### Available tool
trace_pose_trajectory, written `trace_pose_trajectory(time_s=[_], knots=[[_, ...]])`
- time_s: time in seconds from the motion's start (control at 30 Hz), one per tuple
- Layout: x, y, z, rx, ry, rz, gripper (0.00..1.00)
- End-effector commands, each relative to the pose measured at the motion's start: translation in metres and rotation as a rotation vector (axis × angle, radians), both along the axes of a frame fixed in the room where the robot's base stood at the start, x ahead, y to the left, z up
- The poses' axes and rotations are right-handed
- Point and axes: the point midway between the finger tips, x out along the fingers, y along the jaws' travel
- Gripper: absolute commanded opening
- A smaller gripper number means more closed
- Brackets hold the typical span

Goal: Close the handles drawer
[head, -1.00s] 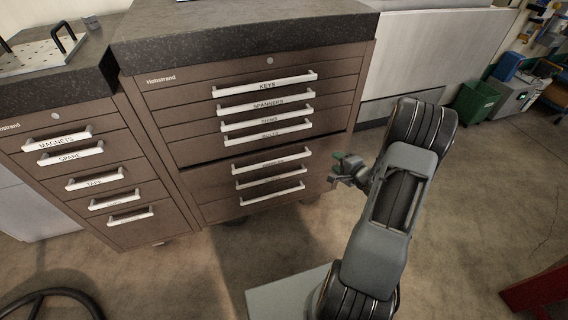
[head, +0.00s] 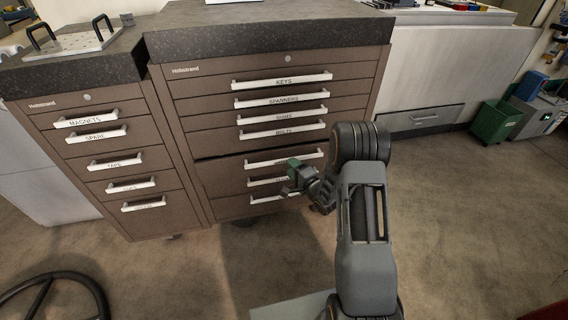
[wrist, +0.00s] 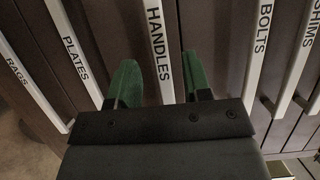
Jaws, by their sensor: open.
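The handles drawer (head: 225,175) is in the right-hand brown cabinet, just under the bolts drawer. A dark gap along its top edge suggests it stands slightly out. Its white handle (head: 312,155) is partly hidden by my arm in the head view. In the wrist view, the handle labelled HANDLES (wrist: 157,40) runs up between my green fingertips. My gripper (head: 298,170) is in front of the lower drawers, open, with one finger on each side of that handle in the wrist picture. I cannot tell whether it touches.
The bolts handle (head: 283,132) is above and the plates handle (wrist: 75,55) is below. The left cabinet (head: 90,150) stands beside this one. A green bin (head: 495,122) is at the far right. Open floor (head: 470,220) lies to the right of my arm.

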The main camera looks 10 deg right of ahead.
Motion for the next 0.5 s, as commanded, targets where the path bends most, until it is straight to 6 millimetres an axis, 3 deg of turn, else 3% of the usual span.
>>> trace_pose_trajectory(time_s=[0.2, 0.5], knots=[[0.029, 0.013, -0.001, -0.001, -0.001, 0.002, 0.45], [0.045, 0.02, 0.0, 0.001, 0.001, 0.002, 0.45]])
